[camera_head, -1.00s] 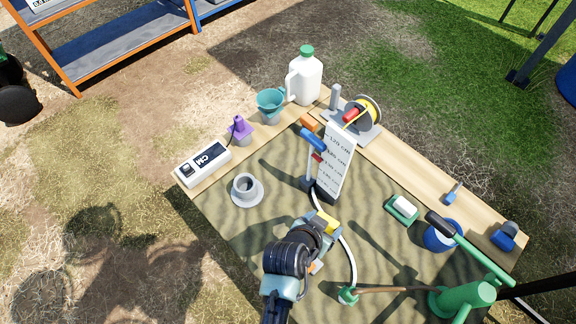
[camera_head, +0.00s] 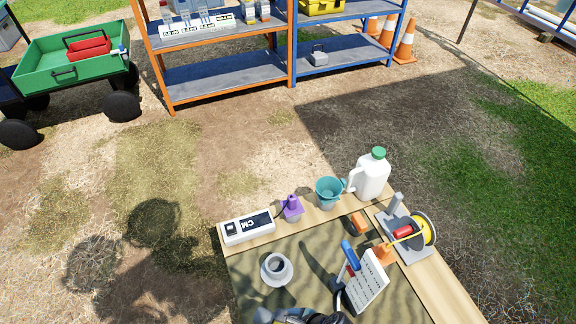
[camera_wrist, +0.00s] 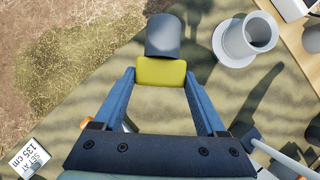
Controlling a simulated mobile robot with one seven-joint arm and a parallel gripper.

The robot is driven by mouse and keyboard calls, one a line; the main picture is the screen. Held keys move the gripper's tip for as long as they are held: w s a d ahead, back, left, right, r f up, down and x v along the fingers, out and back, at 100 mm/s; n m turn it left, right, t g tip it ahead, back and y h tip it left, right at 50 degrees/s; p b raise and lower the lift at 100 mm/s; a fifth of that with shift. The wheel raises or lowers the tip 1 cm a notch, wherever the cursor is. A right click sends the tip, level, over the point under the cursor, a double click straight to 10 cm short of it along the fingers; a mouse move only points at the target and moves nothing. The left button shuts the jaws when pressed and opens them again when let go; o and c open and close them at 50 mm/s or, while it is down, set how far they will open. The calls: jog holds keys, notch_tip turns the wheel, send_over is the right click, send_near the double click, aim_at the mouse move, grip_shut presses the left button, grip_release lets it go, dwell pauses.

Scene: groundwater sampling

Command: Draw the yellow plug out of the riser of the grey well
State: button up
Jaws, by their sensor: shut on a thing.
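The yellow plug (camera_wrist: 161,72) is between the two blue fingers of my gripper (camera_wrist: 160,80) in the wrist view. A dark grey cylinder (camera_wrist: 163,36) adjoins its far end and seems to be part of it. My gripper is shut on the yellow part. The grey well (camera_wrist: 234,46) stands to the right of the plug, apart from it, its riser mouth open and dark. The well also shows in the head view (camera_head: 277,281), on the mat, with nothing in its riser.
Near the well are a white CM meter (camera_head: 247,227), a purple item (camera_head: 292,207), a teal funnel (camera_head: 328,191) and a white jug (camera_head: 372,177). A marked board (camera_head: 368,282) and a yellow reel (camera_head: 426,230) stand to the right. Bare mat lies around the well.

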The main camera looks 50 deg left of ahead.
jog(key=shift+f+b, duration=3.1)
jog(key=shift+b, duration=0.15)
jog(key=o, duration=1.1)
jog(key=shift+f, duration=0.1)
jog(key=shift+o, duration=0.2)
jog(key=p+v, duration=0.5)
jog(key=v, duration=0.8)
